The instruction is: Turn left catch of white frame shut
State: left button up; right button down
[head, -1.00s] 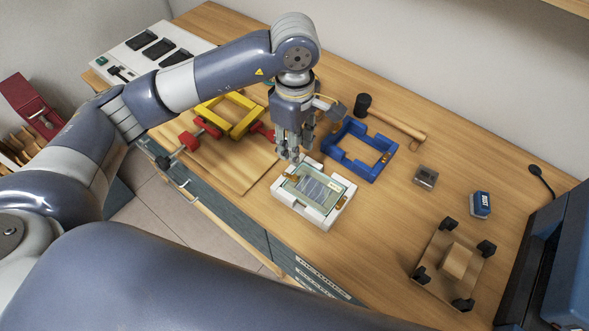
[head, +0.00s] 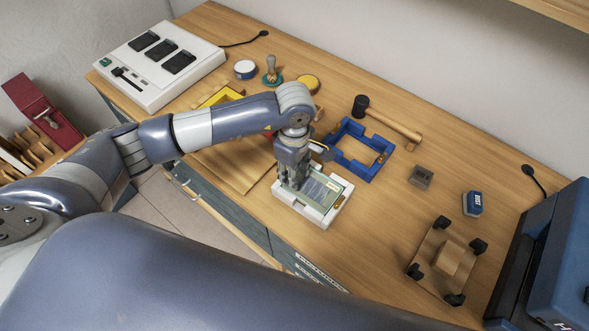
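The white frame (head: 313,220) lies on the wooden bench near its front edge. A greenish pane with a dark printed sheet (head: 322,191) lies inside it. A brass-coloured right catch (head: 338,204) shows on the frame's right side. My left gripper (head: 291,185) points down at the frame's left side, with its fingertips at or just above it. The fingers hide the left catch, so I cannot see how it is turned. I cannot tell whether the fingers are open or touching the catch. My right gripper is not in view.
A blue frame (head: 346,164) lies just behind the white one, with a mallet (head: 395,122) beyond. A yellow frame (head: 222,97) is partly behind my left arm. A wooden block fixture (head: 425,262) stands right. The bench between it and the white frame is clear.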

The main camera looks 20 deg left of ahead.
pick_arm(q)
jog(key=shift+c, duration=0.3)
grip_shut()
jog(key=shift+f+m+b, duration=0.15)
jog(key=shift+m+b, duration=0.45)
jog(key=shift+b, duration=0.6)
jog(key=shift+s, duration=0.1)
jog(key=shift+r, duration=0.2)
